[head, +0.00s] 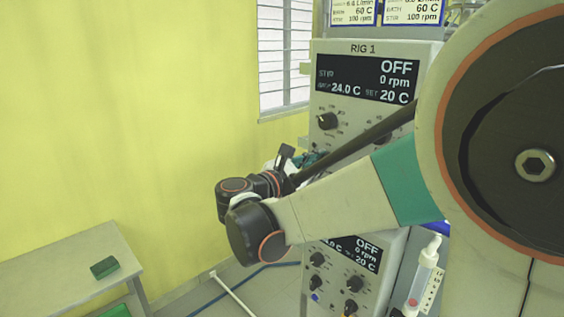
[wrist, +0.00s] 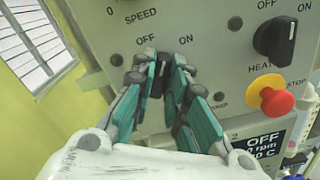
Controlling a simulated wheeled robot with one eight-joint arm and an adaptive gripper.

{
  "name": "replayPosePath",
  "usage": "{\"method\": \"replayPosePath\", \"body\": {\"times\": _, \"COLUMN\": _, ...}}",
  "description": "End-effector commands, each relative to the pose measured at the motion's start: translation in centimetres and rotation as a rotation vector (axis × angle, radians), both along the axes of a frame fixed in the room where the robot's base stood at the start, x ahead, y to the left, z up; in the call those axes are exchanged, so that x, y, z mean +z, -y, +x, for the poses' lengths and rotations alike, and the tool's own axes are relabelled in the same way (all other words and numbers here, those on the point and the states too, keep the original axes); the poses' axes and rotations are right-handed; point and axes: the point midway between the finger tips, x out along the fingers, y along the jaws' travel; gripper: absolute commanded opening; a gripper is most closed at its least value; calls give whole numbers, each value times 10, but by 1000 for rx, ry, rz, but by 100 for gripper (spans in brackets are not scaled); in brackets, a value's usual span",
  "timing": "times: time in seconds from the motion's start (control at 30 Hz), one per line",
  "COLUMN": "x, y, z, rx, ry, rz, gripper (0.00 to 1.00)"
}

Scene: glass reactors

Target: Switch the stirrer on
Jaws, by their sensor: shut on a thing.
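The RIG 1 control panel (head: 325,170) stands upright behind my arm in the head view. Its dark display (head: 366,79) reads OFF, 0 rpm, 24.0 C and SET 20 C. In the wrist view my gripper (wrist: 160,82) is at the panel face, its teal fingers closed around a small dark switch knob (wrist: 158,88). OFF and ON are printed above this knob, below the SPEED label. The fingers cover most of the knob, and I cannot tell clearly which way it points. In the head view my arm hides most of the gripper.
A black HEAT knob (wrist: 274,40) and a red stop button (wrist: 277,102) on a yellow base sit to the right of my gripper. A second panel (head: 345,270) is below. A bench (head: 60,275) with a green block (head: 104,267) stands at lower left.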

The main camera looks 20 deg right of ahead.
Motion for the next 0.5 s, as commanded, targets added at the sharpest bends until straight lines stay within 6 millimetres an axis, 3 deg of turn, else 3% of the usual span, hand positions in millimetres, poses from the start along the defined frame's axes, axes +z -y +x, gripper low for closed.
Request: {"method": "replayPosePath", "body": {"times": 0.5, "x": -2, "y": 0, "z": -2, "rx": 0, "ry": 377, "rz": 137, "gripper": 0}}
